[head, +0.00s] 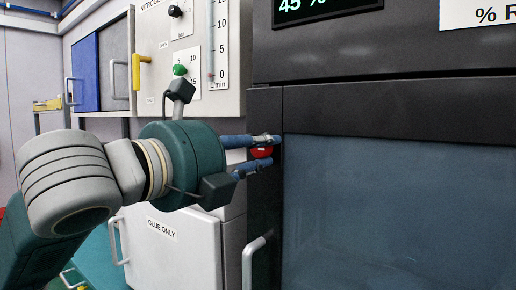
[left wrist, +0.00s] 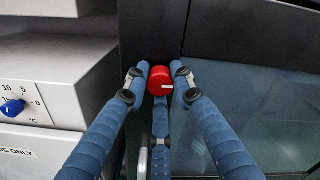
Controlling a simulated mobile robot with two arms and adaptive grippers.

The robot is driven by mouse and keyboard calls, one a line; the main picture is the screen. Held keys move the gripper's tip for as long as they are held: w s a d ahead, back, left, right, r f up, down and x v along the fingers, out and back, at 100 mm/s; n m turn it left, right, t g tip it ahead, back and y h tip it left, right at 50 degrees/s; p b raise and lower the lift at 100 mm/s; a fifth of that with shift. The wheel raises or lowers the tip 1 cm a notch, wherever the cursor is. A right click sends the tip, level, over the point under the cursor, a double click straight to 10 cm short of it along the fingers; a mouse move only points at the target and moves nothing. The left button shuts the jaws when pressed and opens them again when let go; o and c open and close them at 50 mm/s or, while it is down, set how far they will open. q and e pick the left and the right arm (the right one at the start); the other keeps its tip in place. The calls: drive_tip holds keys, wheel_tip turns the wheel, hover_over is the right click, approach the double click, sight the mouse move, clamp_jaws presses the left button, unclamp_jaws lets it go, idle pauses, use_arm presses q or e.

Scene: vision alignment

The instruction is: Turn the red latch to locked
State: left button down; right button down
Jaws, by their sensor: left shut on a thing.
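The red latch (head: 262,152) is on the dark frame at the left edge of the black cabinet. It shows in the left wrist view as a red round knob (left wrist: 160,81) with a small white mark on its right side. My left gripper (head: 268,153) reaches it from the left, with its blue fingers around the knob. In the left wrist view the fingertips (left wrist: 161,88) sit on both sides of the knob and a third finger lies below it. The left gripper is shut on the latch. My right gripper is not in view.
The cabinet has a wide dark glass door (head: 400,210) and a grey vertical handle (head: 252,260) below the latch. A white "GLUE ONLY" cabinet (head: 175,240) stands to the left.

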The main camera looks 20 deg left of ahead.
use_arm(q)
drive_tip(key=shift+f+n, duration=0.1)
drive_tip(key=shift+n, duration=0.2)
drive_tip(key=shift+d+n+p, duration=0.1)
drive_tip(key=shift+n+p, duration=0.35)
drive_tip(key=shift+n, duration=0.15)
drive_tip(key=n+p, duration=0.2)
drive_tip(key=n, duration=0.3)
drive_tip(key=n+p, duration=0.1)
drive_tip(key=n, duration=0.4)
drive_tip(key=shift+n, duration=0.4)
drive_tip(key=shift+n+p, duration=0.65)
drive_tip(key=shift+n, duration=1.65)
drive_tip(key=c, duration=1.5)
unclamp_jaws()
drive_tip(key=shift+o, duration=0.2)
